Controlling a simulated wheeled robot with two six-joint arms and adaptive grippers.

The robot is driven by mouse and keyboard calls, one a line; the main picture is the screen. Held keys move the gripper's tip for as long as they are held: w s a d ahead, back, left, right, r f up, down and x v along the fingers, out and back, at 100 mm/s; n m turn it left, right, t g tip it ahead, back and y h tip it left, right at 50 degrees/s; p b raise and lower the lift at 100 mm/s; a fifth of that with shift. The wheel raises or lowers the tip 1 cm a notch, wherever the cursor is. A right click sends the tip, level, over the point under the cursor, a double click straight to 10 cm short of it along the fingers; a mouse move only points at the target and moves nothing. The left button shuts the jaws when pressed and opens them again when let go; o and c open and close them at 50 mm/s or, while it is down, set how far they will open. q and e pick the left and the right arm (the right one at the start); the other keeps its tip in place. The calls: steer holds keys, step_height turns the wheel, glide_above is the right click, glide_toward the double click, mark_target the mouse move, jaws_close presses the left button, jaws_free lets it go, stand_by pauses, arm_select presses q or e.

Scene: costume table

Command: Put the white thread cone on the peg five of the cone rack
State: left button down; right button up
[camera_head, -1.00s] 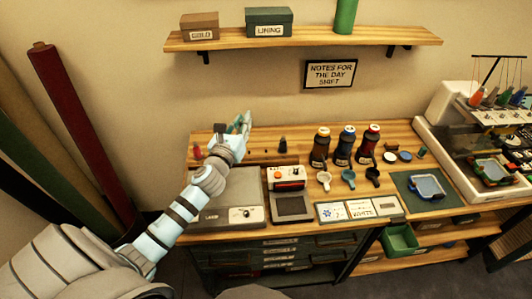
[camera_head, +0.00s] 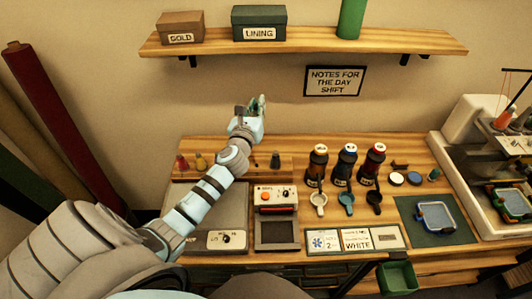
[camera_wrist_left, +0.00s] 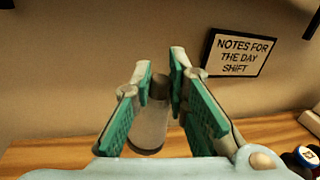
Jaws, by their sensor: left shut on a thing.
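My left gripper (camera_head: 258,104) is raised above the back of the table, in front of the wall. In the left wrist view its fingers (camera_wrist_left: 163,82) are closed around a pale grey, tapered thing, the white thread cone (camera_wrist_left: 150,128), which looks shaded there. In the head view the gripper mostly hides the cone. The wooden cone rack (camera_head: 262,168) lies along the back of the table, below the gripper. It bears a red cone (camera_head: 182,163), a yellow cone (camera_head: 201,161) and a dark grey cone (camera_head: 275,160). My forearm hides part of the rack; peg numbers are not readable. My right gripper is not in view.
Thread bottles (camera_head: 346,165) stand right of the rack, with small cups before them. A shelf (camera_head: 300,45) with boxes hangs above. An embroidery machine (camera_head: 462,150) stands at the right.

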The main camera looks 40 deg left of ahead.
arm_select(q)
steer(key=b, duration=0.2)
steer(key=w+f+b, duration=0.1)
steer(key=b, duration=0.2)
steer(key=shift+a+f, duration=0.15)
steer(key=shift+a, duration=0.05)
steer(key=s+b, duration=0.1)
steer(key=b, duration=0.1)
steer(key=s+r+b, duration=0.1)
steer(key=s+b, duration=0.1)
steer(key=b, duration=0.1)
steer(key=shift+d+n, duration=0.2)
steer(key=shift+n, duration=0.2)
steer(key=f+b, duration=0.3)
steer(key=f, duration=0.3)
steer(key=f+b, duration=0.3)
steer(key=f, duration=0.4)
steer(key=f+b, duration=0.3)
steer(key=f, duration=0.3)
steer(key=shift+w+f, duration=0.3)
steer(key=shift+w, duration=0.1)
steer(key=shift+r, duration=0.15)
steer(key=c, duration=1.6)
jaws_free()
steer(key=shift+o, duration=0.2)
